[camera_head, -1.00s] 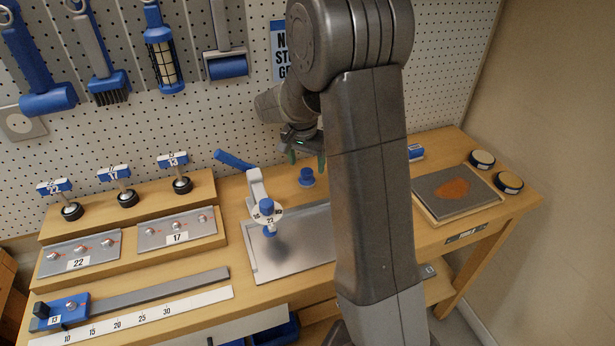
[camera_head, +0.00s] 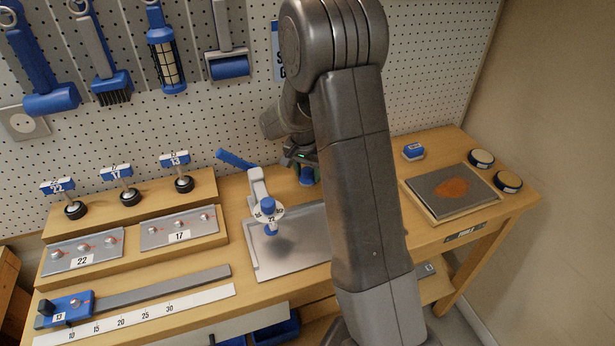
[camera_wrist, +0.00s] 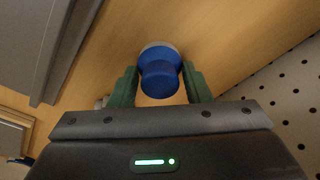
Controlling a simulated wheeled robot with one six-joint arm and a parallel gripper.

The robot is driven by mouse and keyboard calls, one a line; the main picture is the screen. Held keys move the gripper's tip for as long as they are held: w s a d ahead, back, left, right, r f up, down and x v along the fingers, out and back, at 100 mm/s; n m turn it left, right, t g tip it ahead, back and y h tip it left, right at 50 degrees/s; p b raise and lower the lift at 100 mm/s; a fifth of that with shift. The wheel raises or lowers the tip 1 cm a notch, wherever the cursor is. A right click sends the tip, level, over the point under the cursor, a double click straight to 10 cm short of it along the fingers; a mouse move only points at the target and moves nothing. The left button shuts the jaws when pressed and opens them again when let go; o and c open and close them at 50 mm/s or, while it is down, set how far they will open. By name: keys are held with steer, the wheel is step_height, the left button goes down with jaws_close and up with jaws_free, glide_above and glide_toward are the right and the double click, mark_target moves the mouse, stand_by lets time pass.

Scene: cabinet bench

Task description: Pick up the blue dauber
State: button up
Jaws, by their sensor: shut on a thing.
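The blue dauber (camera_head: 306,176) stands on the wooden bench behind the metal plate, partly covered by my gripper (camera_head: 301,157) in the head view. In the wrist view, the dauber (camera_wrist: 159,74) has a rounded blue body with a narrow waist and a pale rim at its far end. My gripper's green fingers (camera_wrist: 160,84) are shut on it, one on each side. I cannot tell whether its base touches the bench.
A pegboard (camera_head: 440,60) rises behind.

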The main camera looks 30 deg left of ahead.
mark_target(307, 170)
steer(key=shift+r, duration=0.1)
step_height(307, 170, up, 10)
steer(key=shift+f+b, duration=0.1)
steer(key=shift+b, duration=0.3)
